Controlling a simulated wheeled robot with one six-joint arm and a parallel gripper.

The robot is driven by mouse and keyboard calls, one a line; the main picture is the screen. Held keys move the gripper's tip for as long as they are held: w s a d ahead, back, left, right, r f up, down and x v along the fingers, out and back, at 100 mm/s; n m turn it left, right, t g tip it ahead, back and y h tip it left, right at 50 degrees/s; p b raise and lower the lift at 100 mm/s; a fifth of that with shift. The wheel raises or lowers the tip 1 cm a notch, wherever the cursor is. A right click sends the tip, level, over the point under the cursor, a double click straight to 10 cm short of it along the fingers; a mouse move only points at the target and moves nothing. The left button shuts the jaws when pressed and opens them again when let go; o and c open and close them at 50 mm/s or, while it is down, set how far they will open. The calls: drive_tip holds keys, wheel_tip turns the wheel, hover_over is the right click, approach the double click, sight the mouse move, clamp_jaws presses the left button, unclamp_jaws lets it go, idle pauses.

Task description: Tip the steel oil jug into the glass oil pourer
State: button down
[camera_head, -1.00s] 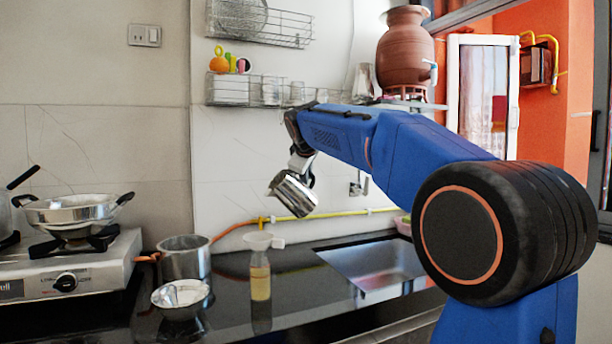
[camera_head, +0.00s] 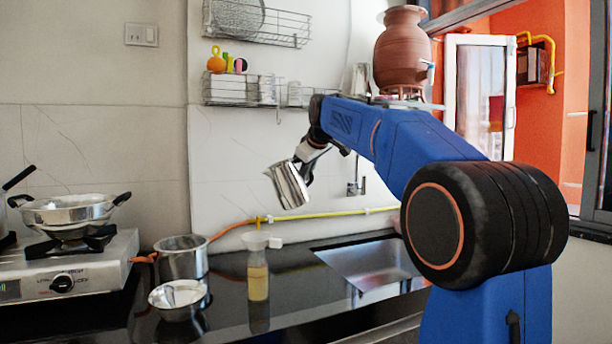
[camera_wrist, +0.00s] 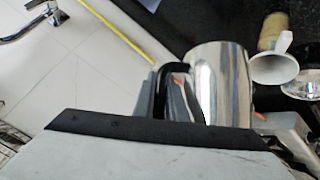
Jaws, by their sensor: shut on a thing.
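The steel oil jug (camera_head: 288,185) is held in the air in my gripper (camera_head: 306,167). It is tilted, with its top leaning to the left. In the wrist view the shiny jug (camera_wrist: 219,85) stands beside the dark fingers of my gripper (camera_wrist: 178,92), which are shut on its handle side. The glass oil pourer (camera_head: 258,281) stands upright on the black counter, below and to the left of the jug, with yellow liquid inside. A white funnel (camera_head: 261,241) sits in its mouth. The funnel (camera_wrist: 272,66) also shows in the wrist view, right of the jug and apart from it. No stream of oil is visible.
A steel pot (camera_head: 182,262) and a small steel bowl (camera_head: 179,300) stand left of the pourer. A gas stove (camera_head: 62,282) with a wok (camera_head: 68,212) is farther left. The sink (camera_head: 372,264) is to the right. A yellow gas pipe (camera_head: 335,216) runs along the wall.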

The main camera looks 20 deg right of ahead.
drive_tip(key=shift+a+f+m+y, duration=0.35)
drive_tip(key=shift+f+m+y, duration=0.25)
drive_tip(key=shift+y, duration=0.5)
drive_tip(key=shift+m+y, duration=0.4)
drive_tip(key=shift+y, duration=0.5)
wheel_tip(320, 180, up, 5)
drive_tip(key=shift+f, duration=0.1)
idle(0.3)
